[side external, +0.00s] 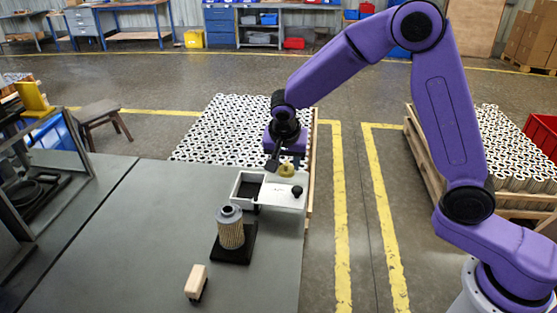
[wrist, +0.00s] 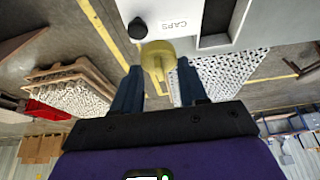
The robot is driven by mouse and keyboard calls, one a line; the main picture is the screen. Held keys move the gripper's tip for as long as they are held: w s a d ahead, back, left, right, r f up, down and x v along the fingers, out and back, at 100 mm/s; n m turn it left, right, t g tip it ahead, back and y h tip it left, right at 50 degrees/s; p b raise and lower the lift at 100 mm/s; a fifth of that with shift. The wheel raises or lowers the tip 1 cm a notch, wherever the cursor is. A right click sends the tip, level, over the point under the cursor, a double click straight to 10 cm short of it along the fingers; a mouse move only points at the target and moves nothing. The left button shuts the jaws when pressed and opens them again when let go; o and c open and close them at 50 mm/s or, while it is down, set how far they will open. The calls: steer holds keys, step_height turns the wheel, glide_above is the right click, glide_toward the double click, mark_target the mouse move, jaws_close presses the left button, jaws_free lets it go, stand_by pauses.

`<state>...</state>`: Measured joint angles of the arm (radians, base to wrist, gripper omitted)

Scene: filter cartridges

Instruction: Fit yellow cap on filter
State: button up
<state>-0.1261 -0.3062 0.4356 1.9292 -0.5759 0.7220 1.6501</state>
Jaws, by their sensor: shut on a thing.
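The yellow cap (side external: 286,170) is round and small, and it sits between the fingers of my gripper (side external: 285,162), over the white caps box (side external: 250,190). In the wrist view the cap (wrist: 157,50) shows between the two dark fingertips of my gripper (wrist: 160,76), which is shut on it. I cannot tell whether the cap touches the box. The filter (side external: 231,232) is a tan pleated cylinder with a grey top. It stands upright on a black base (side external: 236,257), to the left of my gripper and nearer the camera.
The caps box has a dark open compartment (side external: 248,188) and a lid with a black knob (side external: 297,191); its CAPS label (wrist: 174,25) shows in the wrist view. A wooden block with a dark underside (side external: 197,281) lies at the front. The grey table (side external: 130,240) is clear left of the filter.

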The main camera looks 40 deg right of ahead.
steer(key=a+n, duration=0.1)
steer(key=a, duration=0.5)
steer(key=a+r+n, duration=0.1)
steer(key=a, duration=0.4)
steer(key=a+r+n+y, duration=0.1)
steer(key=a, duration=0.5)
steer(key=shift+s+a+r+t, duration=0.2)
steer(key=shift+s+a+t, duration=0.1)
steer(key=shift+t, duration=0.1)
steer(key=shift+f, duration=1.8)
steer(key=shift+f, duration=0.65)
steer(key=o, duration=1.3)
steer(key=shift+r, duration=0.2)
steer(key=shift+r, duration=0.85)
